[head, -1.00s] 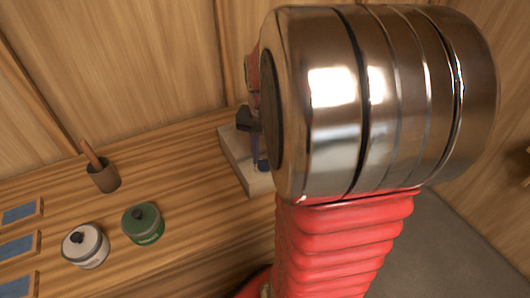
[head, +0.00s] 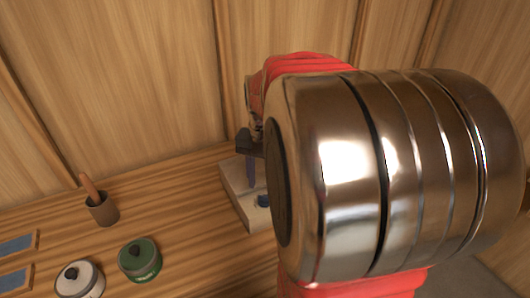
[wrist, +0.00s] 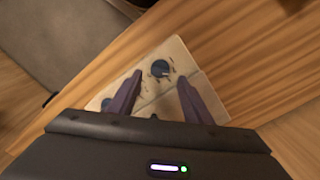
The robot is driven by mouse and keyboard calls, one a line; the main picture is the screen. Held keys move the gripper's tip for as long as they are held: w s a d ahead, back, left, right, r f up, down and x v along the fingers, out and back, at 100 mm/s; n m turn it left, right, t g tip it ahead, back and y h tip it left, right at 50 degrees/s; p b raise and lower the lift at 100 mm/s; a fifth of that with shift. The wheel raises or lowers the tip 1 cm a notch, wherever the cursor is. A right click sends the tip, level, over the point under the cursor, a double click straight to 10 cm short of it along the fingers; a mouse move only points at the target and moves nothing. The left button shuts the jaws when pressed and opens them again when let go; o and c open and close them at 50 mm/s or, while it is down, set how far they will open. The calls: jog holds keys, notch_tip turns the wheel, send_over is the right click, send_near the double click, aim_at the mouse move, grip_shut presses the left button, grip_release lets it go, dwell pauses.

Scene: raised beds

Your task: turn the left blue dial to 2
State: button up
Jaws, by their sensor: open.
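A pale panel (head: 236,206) lies on the wooden bench, partly hidden by my arm in the head view. One blue dial (head: 263,201) shows on it there. In the wrist view the panel (wrist: 180,55) carries a blue dial (wrist: 160,68) with marks around it, a second dial (wrist: 105,103) near the panel's edge, and a dark spot low between my fingers that may be another. Which is the left dial, and its setting, I cannot tell. My gripper (wrist: 160,77) is open over the panel, its fingertips to either side of the first dial, apart from it; it also shows in the head view (head: 251,172).
A brown cup (head: 103,210) with a wooden handle, a green lidded jar (head: 140,260) and a white lidded jar (head: 79,280) stand left of the panel. Blue-faced framed plates (head: 17,246) lie at the far left. A wooden wall rises behind the bench.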

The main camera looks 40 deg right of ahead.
aim_at(263, 195)
notch_tip(263, 195, up, 10)
dwell(0.4)
dwell(0.5)
jog(key=s+a+f+n+t, duration=0.1)
jog(key=a+n+t, duration=0.1)
jog(key=a+n, duration=0.2)
jog(key=s+a+f+n+t, duration=0.1)
jog(key=a+n, duration=0.3)
jog(key=a, duration=0.7)
jog(key=s+a+f+n+t, duration=0.2)
jog(key=a+n, duration=0.2)
jog(key=a, duration=0.4)
jog(key=shift+s+f+t, duration=0.3)
jog(key=shift+f, duration=0.05)
